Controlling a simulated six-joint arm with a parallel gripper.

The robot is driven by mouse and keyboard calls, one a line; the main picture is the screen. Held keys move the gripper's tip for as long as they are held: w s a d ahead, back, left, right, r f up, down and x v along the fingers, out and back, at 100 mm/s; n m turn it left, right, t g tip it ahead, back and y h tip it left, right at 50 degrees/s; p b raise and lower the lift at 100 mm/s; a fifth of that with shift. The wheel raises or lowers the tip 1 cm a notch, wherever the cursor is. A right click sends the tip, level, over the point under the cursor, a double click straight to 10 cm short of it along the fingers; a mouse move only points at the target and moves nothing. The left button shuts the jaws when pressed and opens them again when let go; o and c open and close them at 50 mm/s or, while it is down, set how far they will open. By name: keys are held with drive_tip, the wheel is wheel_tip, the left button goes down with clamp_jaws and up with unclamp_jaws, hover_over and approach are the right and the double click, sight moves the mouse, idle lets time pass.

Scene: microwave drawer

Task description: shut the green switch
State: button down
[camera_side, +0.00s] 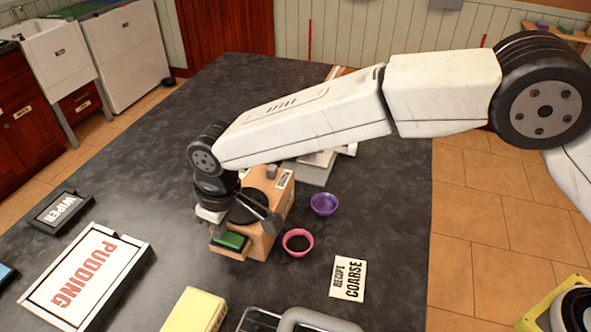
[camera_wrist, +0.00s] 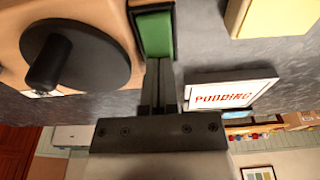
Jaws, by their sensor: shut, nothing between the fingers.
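The green switch (camera_side: 231,241) is on the front of a tan grinder-like box (camera_side: 265,243) that carries a black disc with a crank handle. In the wrist view the green switch (camera_wrist: 155,34) is a green block in a dark frame at the top middle, beside the black disc (camera_wrist: 85,60). My gripper (camera_side: 214,228) is at the left front of the box, close to the switch. In the wrist view my gripper's fingers (camera_wrist: 159,68) are together and empty, with their tips at the near end of the switch. I cannot tell whether they touch it.
A pink bowl (camera_side: 298,242) and a purple bowl (camera_side: 324,204) stand right of the box. A recipe card (camera_side: 348,279) lies nearby. The PUDDING box (camera_side: 88,276), the WIPER box (camera_side: 60,212) and a yellow block (camera_side: 196,312) are left and in front. The far-left tabletop is clear.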

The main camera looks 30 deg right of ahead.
drive_tip(key=shift+f, duration=0.15)
drive_tip(key=shift+r, duration=3.55)
